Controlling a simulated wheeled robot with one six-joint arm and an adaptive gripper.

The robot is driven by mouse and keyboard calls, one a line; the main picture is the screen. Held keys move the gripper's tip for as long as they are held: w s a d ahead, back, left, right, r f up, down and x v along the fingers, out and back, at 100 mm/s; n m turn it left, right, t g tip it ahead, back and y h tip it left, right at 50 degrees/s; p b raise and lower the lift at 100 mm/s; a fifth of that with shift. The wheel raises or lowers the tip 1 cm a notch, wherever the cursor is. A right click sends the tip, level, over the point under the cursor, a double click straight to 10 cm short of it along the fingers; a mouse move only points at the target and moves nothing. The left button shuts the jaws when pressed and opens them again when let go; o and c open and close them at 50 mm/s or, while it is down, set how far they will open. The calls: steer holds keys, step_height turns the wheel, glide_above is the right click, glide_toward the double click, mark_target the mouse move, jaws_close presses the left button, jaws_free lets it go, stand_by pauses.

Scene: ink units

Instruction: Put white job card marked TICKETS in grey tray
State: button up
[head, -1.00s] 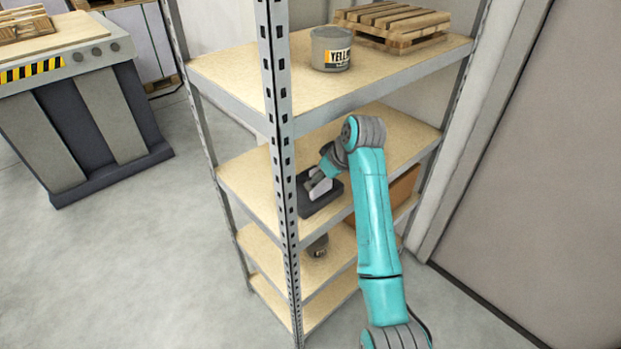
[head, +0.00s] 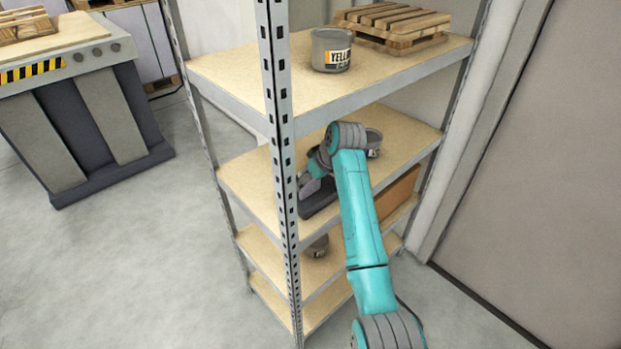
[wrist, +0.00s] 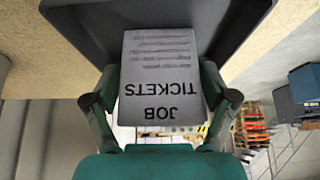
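The white job card (wrist: 160,75), with JOB TICKETS upside down in the wrist view, is between the fingers of my gripper (wrist: 160,85). The fingers meet its left and right edges, so my gripper looks shut on it. The grey tray (wrist: 85,28) is dark and lies beyond the card, which overlaps its middle in that view. In the head view the tray (head: 322,207) sits on the second shelf from the top, near the front upright. My gripper (head: 311,184) is at the tray, partly hidden by the upright and arm. Whether the card touches the tray is unclear.
A steel shelf upright (head: 281,150) stands close left of my gripper. A grey tin (head: 374,140) is behind my arm on the same shelf. The top shelf holds a tin labelled YELL (head: 331,50) and a small pallet (head: 393,22). A brown box (head: 398,192) sits below.

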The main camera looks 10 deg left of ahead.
steer(key=shift+o, duration=0.3)
steer(key=shift+r, duration=0.15)
steer(key=shift+s+d+r, duration=0.1)
steer(key=shift+d+r, duration=0.05)
steer(key=shift+r, duration=0.15)
steer(key=s+d, duration=0.7)
steer(key=d, duration=0.2)
steer(key=shift+s+d+r, duration=0.2)
steer(key=shift+s+d, duration=0.1)
steer(key=shift+d, duration=0.05)
